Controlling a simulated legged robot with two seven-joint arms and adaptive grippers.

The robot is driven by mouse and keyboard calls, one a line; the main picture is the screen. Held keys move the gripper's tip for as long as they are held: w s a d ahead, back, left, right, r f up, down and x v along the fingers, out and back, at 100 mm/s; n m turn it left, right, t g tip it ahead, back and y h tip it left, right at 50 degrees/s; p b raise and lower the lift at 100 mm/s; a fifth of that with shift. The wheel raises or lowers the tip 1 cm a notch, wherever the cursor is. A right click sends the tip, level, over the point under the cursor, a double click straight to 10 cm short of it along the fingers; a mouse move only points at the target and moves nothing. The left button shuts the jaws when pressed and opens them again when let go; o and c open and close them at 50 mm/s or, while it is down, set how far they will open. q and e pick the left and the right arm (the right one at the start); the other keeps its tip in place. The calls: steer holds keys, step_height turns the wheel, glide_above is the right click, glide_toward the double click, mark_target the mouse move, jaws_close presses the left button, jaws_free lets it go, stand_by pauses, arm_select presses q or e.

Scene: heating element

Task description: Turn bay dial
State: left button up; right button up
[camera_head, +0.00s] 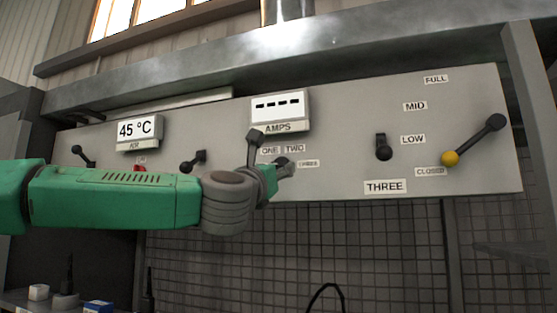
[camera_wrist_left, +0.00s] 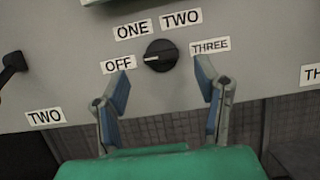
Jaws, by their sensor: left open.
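The round black bay dial (camera_wrist_left: 161,55) sits on the grey panel among labels OFF, ONE, TWO and THREE. Its white mark points left, toward the OFF label (camera_wrist_left: 118,64). In the head view the dial (camera_head: 281,160) is partly hidden by my gripper. My left gripper (camera_head: 270,152) is open in front of the panel, with its fingers spread. In the left wrist view the left gripper (camera_wrist_left: 162,78) has one finger below left of the dial and one below right. The fingers look apart from the dial, and nothing is between them. My right gripper is out of view.
An AMPS display (camera_head: 280,105) showing dashes is above the dial; a 45 °C display (camera_head: 138,131) is farther left. Black levers (camera_head: 193,161) and (camera_head: 383,147) flank the dial. A yellow-knobbed lever (camera_head: 472,141) is far right. Wire mesh (camera_head: 350,240) lies below the panel.

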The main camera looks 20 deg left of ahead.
mark_target(278, 165)
arm_select(q)
steer(key=shift+p+x, duration=0.5)
steer(key=shift+x, duration=1.45)
steer(key=shift+d, duration=0.1)
steer(key=c, duration=1.2)
steer(key=shift+o, duration=0.3)
